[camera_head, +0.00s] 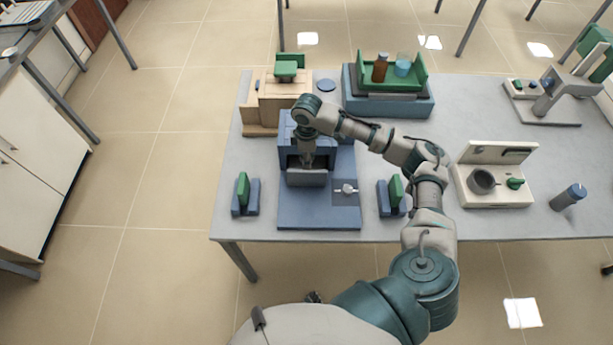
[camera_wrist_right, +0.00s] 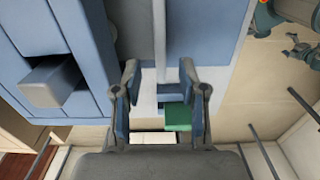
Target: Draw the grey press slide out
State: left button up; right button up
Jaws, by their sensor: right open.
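The blue press (camera_head: 320,215) stands near the front left of the table. Its grey slide (camera_head: 307,179) shows as a grey block at the front of the press opening. My right gripper (camera_head: 307,160) points down at the opening, just above and behind the slide's front in the head view; the arm partly hides it. In the right wrist view its two fingers (camera_wrist_right: 159,80) are spread with nothing gripped between them. A grey block (camera_wrist_right: 50,85) sticks out of blue panels left of the fingers there. A small dark part, probably my left gripper (camera_head: 313,297), shows low in the head view.
Blue stands with green plates flank the press, on the left (camera_head: 243,190) and right (camera_head: 396,192). A wooden unit (camera_head: 262,105) and a green tray (camera_head: 420,85) stand behind. A cream device (camera_head: 500,195) stands right. Bare table (camera_head: 440,110) lies between.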

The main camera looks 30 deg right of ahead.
aim_at(307, 185)
notch_tip(307, 185, down, 11)
jog(key=shift+f, duration=0.2)
grip_shut()
